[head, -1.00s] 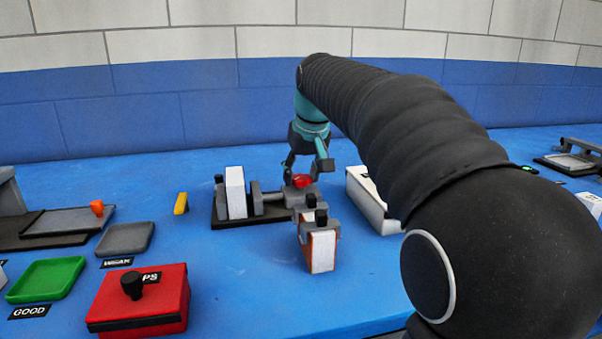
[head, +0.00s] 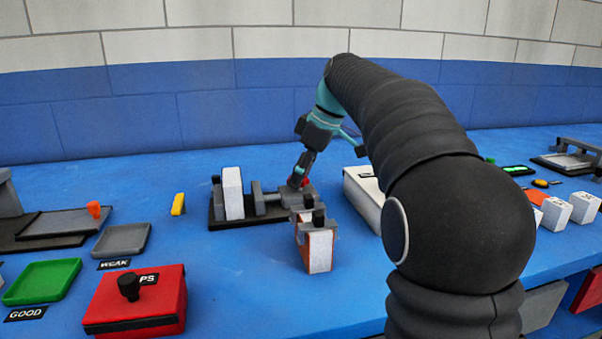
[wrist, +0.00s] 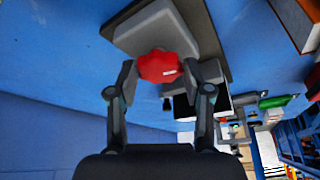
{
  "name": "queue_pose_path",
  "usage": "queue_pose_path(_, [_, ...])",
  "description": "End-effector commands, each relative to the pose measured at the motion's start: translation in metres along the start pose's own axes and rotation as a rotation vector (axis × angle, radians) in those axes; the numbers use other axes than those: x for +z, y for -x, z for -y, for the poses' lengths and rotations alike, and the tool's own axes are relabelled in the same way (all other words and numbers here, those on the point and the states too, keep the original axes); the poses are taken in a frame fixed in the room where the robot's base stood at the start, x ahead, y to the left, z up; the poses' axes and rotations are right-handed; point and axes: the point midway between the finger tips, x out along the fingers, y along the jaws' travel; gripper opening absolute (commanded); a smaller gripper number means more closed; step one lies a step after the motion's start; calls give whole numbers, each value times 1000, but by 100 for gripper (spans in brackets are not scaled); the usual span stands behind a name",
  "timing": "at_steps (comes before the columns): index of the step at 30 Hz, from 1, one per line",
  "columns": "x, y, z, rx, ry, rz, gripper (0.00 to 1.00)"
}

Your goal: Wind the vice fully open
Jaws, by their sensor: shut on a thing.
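The vice sits mid-table on a dark base (head: 240,217). Its grey moving jaw (head: 258,199) stands to the right of a white block (head: 233,193), with a narrow gap between them. The block stands upright beside a grey jaw at the left end. A red knob (head: 306,182) is at the vice's right end, partly hidden by my gripper in the head view. My gripper (head: 299,178) reaches down to it at a tilt. In the wrist view my gripper (wrist: 160,82) has a finger on each side of the red knob (wrist: 158,66) and is shut on it.
A clamped white and orange panel (head: 317,250) stands just in front of the vice. A white box (head: 364,198) is close on the right. A red box (head: 135,300), green tray (head: 42,282) and grey tray (head: 122,240) lie at front left.

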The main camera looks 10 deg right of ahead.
Motion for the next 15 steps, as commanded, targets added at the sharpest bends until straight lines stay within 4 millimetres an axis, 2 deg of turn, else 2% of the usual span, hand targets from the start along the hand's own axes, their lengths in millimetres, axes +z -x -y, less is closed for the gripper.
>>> queue_pose_path(15, [2,-3,-1,-71,153,6,15])
